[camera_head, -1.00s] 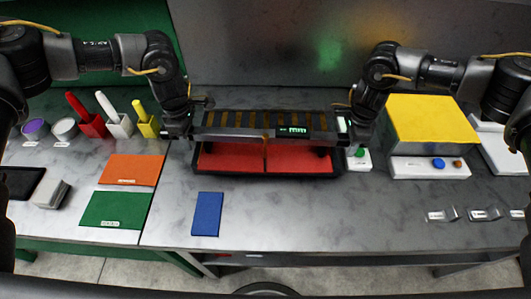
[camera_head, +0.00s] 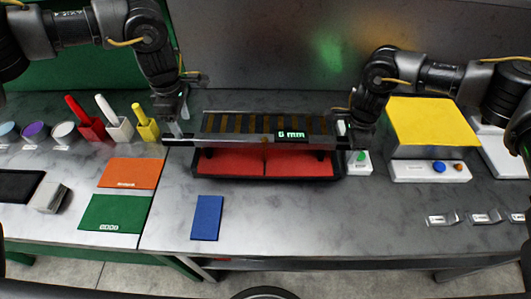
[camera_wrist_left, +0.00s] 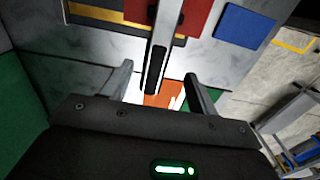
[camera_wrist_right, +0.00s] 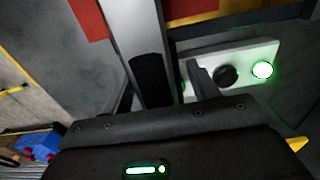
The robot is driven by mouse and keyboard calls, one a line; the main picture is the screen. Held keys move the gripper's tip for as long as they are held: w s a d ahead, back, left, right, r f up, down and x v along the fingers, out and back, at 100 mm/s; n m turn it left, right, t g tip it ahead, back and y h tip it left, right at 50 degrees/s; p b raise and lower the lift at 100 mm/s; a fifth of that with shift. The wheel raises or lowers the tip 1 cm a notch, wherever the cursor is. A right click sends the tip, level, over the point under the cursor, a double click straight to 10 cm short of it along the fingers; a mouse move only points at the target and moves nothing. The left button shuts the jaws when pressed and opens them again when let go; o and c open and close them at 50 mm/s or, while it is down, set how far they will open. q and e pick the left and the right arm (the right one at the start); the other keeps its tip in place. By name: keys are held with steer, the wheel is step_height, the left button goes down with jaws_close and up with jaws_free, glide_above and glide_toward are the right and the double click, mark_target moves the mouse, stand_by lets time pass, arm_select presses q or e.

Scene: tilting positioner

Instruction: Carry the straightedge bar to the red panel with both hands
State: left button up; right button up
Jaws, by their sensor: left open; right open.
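The straightedge bar (camera_head: 230,141) is a long pale metal bar lying left to right in front of the slotted unit. Its dark ends show in the left wrist view (camera_wrist_left: 162,42) and the right wrist view (camera_wrist_right: 136,35). The red panel (camera_head: 232,162) lies just in front of and below the bar, divided in the middle, within a dark frame. My left gripper (camera_head: 177,132) is open at the bar's left end, which appears between its fingers in its wrist view. My right gripper (camera_head: 348,133) is open at the right end; the bar hides part of its fingers.
A slotted unit (camera_head: 262,122) with a green display reading 6 mm stands behind the bar. A white button box (camera_head: 358,161) is close to the right end. A blue mat (camera_head: 207,217) lies in front; bare table is around it. A yellow-topped block (camera_head: 433,118) stands right.

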steer(key=shift+f, duration=0.1)
arm_select(q)
step_height(320, 180, up, 4)
steer(key=shift+f, duration=0.1)
arm_select(e)
step_height(320, 180, up, 12)
steer(key=shift+w+r, duration=0.1)
stand_by(0.4)
stand_by(0.5)
